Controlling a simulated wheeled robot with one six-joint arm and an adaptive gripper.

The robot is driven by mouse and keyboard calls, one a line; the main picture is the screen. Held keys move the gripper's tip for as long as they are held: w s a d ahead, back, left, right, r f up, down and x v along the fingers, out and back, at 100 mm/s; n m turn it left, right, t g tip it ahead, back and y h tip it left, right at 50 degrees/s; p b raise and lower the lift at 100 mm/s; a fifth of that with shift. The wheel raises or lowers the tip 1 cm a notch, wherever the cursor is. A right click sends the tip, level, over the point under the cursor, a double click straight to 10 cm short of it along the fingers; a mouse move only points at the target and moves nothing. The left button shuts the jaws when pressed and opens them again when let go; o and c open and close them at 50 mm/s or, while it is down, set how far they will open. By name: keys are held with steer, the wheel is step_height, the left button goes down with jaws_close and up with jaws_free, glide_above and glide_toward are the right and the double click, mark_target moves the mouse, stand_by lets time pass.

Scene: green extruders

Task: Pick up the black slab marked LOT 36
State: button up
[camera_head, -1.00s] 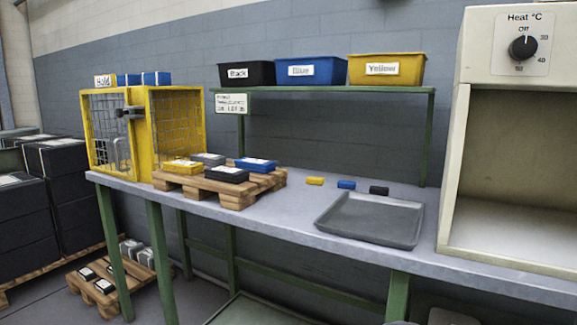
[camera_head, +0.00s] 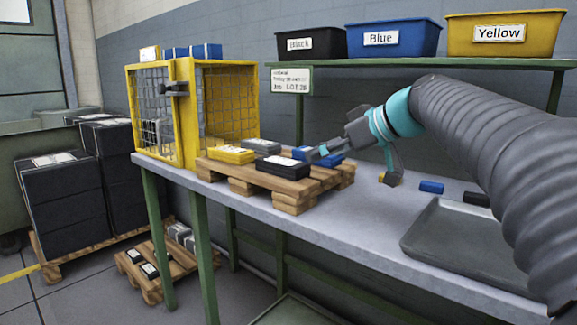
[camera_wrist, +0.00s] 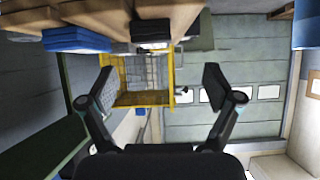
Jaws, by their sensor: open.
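A black slab (camera_head: 283,168) with a pale label lies at the front of the wooden pallet (camera_head: 262,186) on the bench; its lettering is too small to read. A yellow slab (camera_head: 232,154), a grey slab (camera_head: 262,146) and a partly hidden blue slab (camera_head: 333,160) share the pallet. My gripper (camera_head: 353,164) is open and empty, at the pallet's right end, right of the black slab. In the wrist view, my gripper (camera_wrist: 157,84) has its fingers wide apart with nothing between them. A blue slab (camera_wrist: 76,39) and a dark slab (camera_wrist: 152,28) show near the top edge.
A yellow mesh cage (camera_head: 180,115) stands behind the pallet at left. A shelf (camera_head: 380,64) with black, blue and yellow bins is above the bench. A grey tray (camera_head: 425,245) and small blue block (camera_head: 431,187) are at right.

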mark_target(283, 161)
steer(key=w+a+f, duration=0.1)
steer(key=w, duration=0.1)
steer(key=w+a, duration=0.1)
steer(key=a, duration=0.1)
steer(key=w+a+f, duration=0.1)
steer(key=w+a, duration=0.1)
steer(key=shift+w+f, duration=0.3)
steer(key=shift+f, duration=0.05)
steer(key=shift+a+r+p+x, duration=0.1)
steer(key=shift+r+p+x, duration=0.05)
steer(key=shift+x, duration=0.9)
steer(key=shift+a+r+p+x, duration=0.1)
steer(key=shift+r+p+x, duration=0.1)
steer(key=shift+x, duration=0.85)
steer(key=shift+a+r+p+x, duration=0.1)
steer(key=shift+p+x, duration=0.05)
steer(key=shift+x, duration=0.9)
steer(key=shift+w, duration=0.1)
steer(key=c, duration=1.5)
steer(key=shift+r, duration=0.1)
